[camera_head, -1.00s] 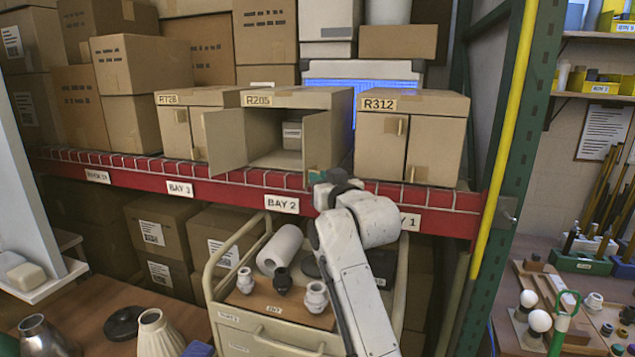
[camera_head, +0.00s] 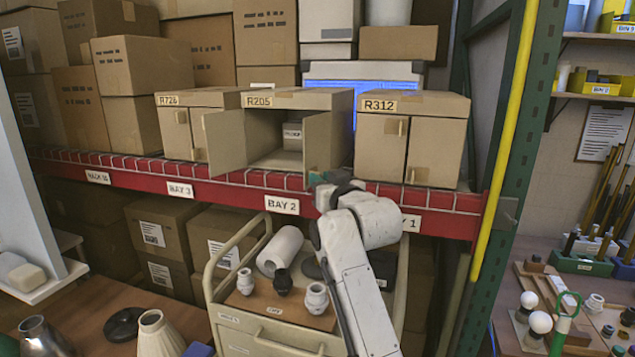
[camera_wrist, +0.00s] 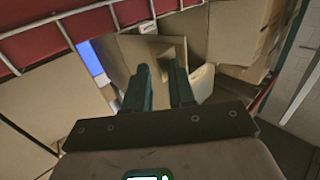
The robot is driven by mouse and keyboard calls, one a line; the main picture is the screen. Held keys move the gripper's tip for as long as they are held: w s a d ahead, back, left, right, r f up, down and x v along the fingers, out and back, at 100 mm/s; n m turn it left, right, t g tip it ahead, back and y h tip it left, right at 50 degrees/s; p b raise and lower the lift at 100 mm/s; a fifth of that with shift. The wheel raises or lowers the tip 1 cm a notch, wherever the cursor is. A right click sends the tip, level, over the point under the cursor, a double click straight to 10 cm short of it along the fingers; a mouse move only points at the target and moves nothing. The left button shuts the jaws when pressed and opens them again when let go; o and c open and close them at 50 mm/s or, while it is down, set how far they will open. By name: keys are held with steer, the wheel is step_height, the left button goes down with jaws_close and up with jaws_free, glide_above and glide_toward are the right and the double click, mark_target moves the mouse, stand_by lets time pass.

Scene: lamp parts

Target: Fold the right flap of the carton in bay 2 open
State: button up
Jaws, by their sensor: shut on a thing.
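The bay 2 carton (camera_head: 300,98), marked R205, stands on the red-edged shelf with its front open. Its left flap (camera_head: 226,140) is swung outward. Its right flap (camera_head: 317,140) also stands out from the front, angled toward me. My gripper (camera_head: 314,180) is at the lower outer edge of the right flap, its fingers partly hidden by the wrist. In the wrist view the two dark green fingers (camera_wrist: 160,80) are close together in front of a tan panel (camera_wrist: 150,52), shut on the flap's edge or tab; the exact contact is unclear.
A small box (camera_head: 292,134) sits inside the carton. The closed carton R312 (camera_head: 410,135) stands close on the right, and carton R726 (camera_head: 190,120) on the left. Below is a cart (camera_head: 260,335) with white and dark fittings. A yellow post (camera_head: 515,120) rises at right.

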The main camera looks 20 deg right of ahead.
steer(key=shift+o, duration=1.3)
steer(key=d, duration=0.2)
steer(key=d+h, duration=0.1)
steer(key=shift+d+r+m, duration=0.1)
steer(key=shift+r+m, duration=0.2)
steer(key=s+d+p, duration=0.3)
steer(key=s+d, duration=0.3)
steer(key=s, duration=0.3)
steer(key=shift+s+f+y, duration=0.25)
steer(key=shift+f+y, duration=0.05)
steer(key=shift+d, duration=0.1)
steer(key=shift+s, duration=0.1)
